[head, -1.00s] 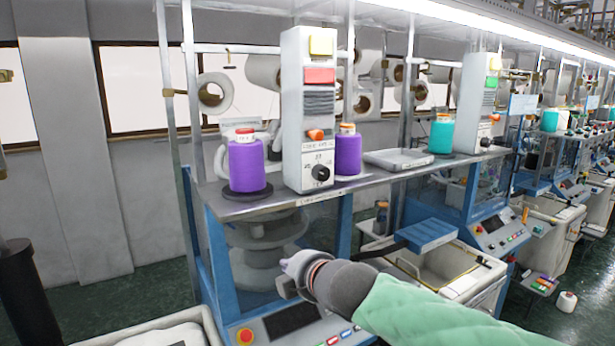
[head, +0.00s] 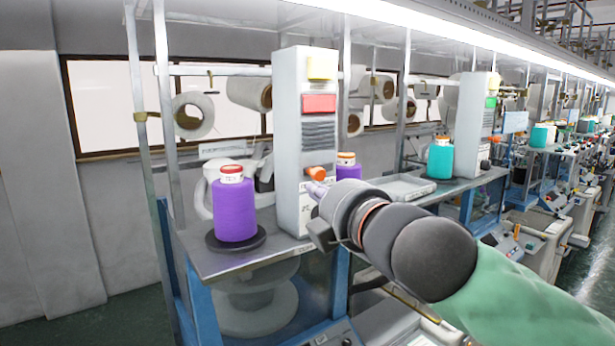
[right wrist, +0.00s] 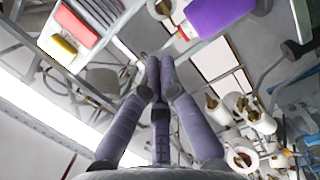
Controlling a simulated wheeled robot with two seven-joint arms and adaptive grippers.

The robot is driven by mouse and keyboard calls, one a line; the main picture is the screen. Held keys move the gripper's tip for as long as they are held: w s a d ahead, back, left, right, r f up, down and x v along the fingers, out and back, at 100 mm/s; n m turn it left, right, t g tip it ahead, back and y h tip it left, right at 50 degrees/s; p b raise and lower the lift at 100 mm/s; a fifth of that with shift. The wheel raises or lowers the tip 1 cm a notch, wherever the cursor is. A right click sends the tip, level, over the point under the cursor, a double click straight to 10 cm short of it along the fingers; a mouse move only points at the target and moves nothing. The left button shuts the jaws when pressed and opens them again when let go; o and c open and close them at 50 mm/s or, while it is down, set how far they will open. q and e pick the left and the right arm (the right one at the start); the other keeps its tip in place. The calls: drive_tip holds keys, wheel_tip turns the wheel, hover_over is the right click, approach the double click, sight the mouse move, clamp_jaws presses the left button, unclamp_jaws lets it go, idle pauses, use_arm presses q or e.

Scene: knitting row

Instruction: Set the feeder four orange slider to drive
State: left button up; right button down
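The orange slider (head: 316,173) sticks out from the front of the tall pale control box (head: 291,170), below a red block and a dark slotted panel. My right gripper (head: 316,190) is just below and in front of the slider in the head view; I cannot tell whether they touch. It hides the lower part of the box with the black knob. In the right wrist view its fingers (right wrist: 160,65) meet at the tips with nothing seen between them. The slider cannot be made out clearly there. My left gripper is out of view.
A purple yarn cone (head: 235,212) stands on a black disc on the shelf (head: 225,262), left of the box. Another purple cone (head: 348,168) stands behind the box, beside the gripper. A shallow tray (head: 408,188) and a teal cone (head: 440,160) are farther right.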

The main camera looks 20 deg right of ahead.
sight(315, 173)
drive_tip(key=w+p, duration=0.1)
drive_tip(key=w, duration=0.3)
drive_tip(key=w+d+p, duration=0.1)
drive_tip(key=w, duration=0.3)
drive_tip(key=w+f+p, duration=0.1)
drive_tip(key=w+p, duration=0.1)
drive_tip(key=w, duration=0.1)
drive_tip(key=shift+w+d+f, duration=0.1)
drive_tip(key=shift+w+d, duration=0.25)
drive_tip(key=shift+w, duration=0.05)
